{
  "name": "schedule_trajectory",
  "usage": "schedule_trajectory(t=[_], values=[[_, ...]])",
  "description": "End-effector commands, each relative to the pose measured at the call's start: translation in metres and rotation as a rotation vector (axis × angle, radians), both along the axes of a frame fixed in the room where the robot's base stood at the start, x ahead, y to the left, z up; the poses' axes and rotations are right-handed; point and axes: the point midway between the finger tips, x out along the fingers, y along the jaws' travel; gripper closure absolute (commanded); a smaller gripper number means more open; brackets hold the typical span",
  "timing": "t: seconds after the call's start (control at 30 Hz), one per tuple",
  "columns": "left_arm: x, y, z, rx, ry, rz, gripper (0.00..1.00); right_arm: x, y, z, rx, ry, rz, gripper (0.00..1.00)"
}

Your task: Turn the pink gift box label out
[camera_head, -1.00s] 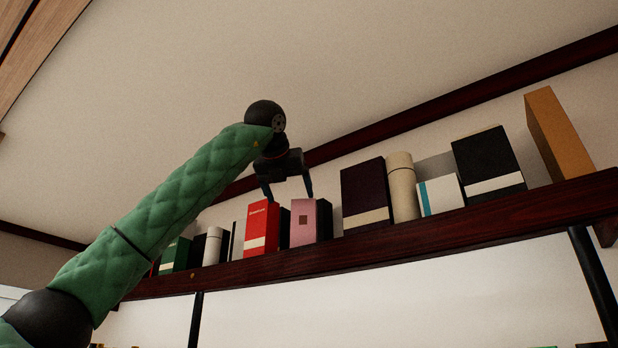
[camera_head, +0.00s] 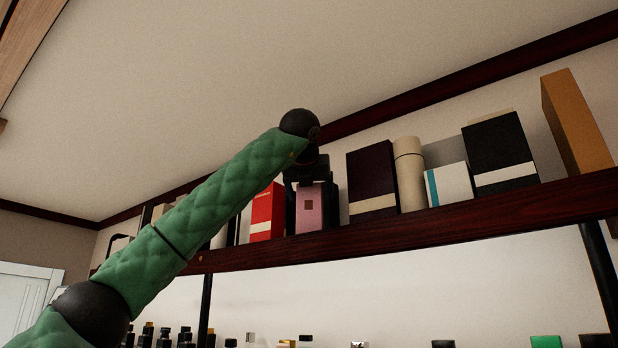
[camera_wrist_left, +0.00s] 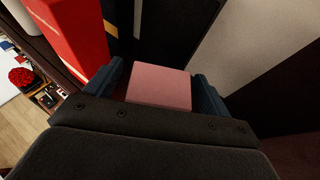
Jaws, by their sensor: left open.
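The pink gift box (camera_head: 309,212) stands upright on the high dark wood shelf (camera_head: 400,226). A small brown square label shows on its face toward the head camera. My left gripper (camera_head: 308,206) is over the box from above, with one finger at each side of it. In the left wrist view the pink box top (camera_wrist_left: 160,87) lies between the two open fingers (camera_wrist_left: 163,88), with narrow gaps visible at the sides. I cannot tell if either finger touches it. My right gripper is in neither view.
A red box (camera_head: 267,212) stands close on the left of the pink box. A dark box with a cream band (camera_head: 371,180) stands to the right, then a cream cylinder (camera_head: 408,175), a white box and a black box. Small bottles stand on a level below.

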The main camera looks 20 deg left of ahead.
Motion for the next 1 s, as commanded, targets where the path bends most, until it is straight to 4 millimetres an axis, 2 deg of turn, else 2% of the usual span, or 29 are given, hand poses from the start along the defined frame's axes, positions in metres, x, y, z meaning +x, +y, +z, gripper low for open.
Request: schedule_trajectory(t=[0.2, 0.47, 0.5, 0.73, 0.87, 1.0], values=[[0.0104, 0.0022, -0.0037, -0.001, -0.001, -0.001, 0.18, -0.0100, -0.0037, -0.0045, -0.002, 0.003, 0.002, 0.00], [0.0113, 0.0023, -0.0048, -0.001, -0.001, -0.001, 0.18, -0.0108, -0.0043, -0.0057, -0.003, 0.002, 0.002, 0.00], [0.0112, 0.0023, -0.0048, -0.001, -0.001, -0.001, 0.20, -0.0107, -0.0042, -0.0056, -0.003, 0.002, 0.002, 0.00], [0.0111, 0.0022, -0.0046, -0.001, -0.001, -0.001, 0.65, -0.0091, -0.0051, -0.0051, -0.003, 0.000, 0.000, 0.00], [0.0116, 0.0028, -0.0055, -0.004, 0.000, -0.034, 0.68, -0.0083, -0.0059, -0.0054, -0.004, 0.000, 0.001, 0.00], [0.0123, 0.0000, -0.0041, -0.006, 0.002, -0.214, 0.68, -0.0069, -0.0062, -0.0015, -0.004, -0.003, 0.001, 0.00]])
